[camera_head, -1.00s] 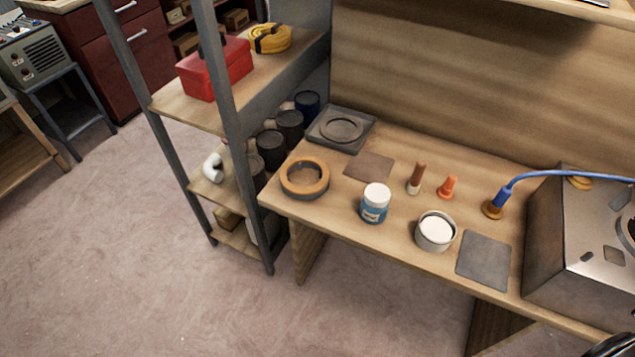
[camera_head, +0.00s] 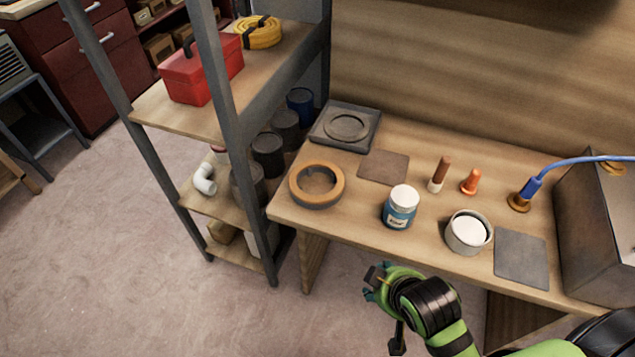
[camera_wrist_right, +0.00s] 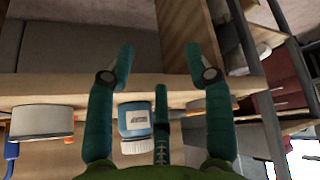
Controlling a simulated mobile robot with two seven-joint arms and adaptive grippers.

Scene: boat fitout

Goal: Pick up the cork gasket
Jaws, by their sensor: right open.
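The cork gasket (camera_head: 316,185) is a thick tan-brown ring lying flat on the bench, near its left front corner. My right gripper (camera_head: 376,283) is in front of the bench's front edge, to the right of the gasket and nearer to me, apart from it. The right wrist view shows its teal fingers (camera_wrist_right: 160,75) spread wide with nothing held between them. I cannot make out the gasket clearly in that view. My left gripper is not in view.
A blue jar with a white lid (camera_head: 400,207) stands right of the gasket. A round tin (camera_head: 468,232), a grey sheet (camera_head: 521,258) and a brown sheet (camera_head: 383,167) are on the bench (camera_head: 345,222). A square plate (camera_head: 345,127) lies behind. A shelf rack (camera_head: 237,150) stands left.

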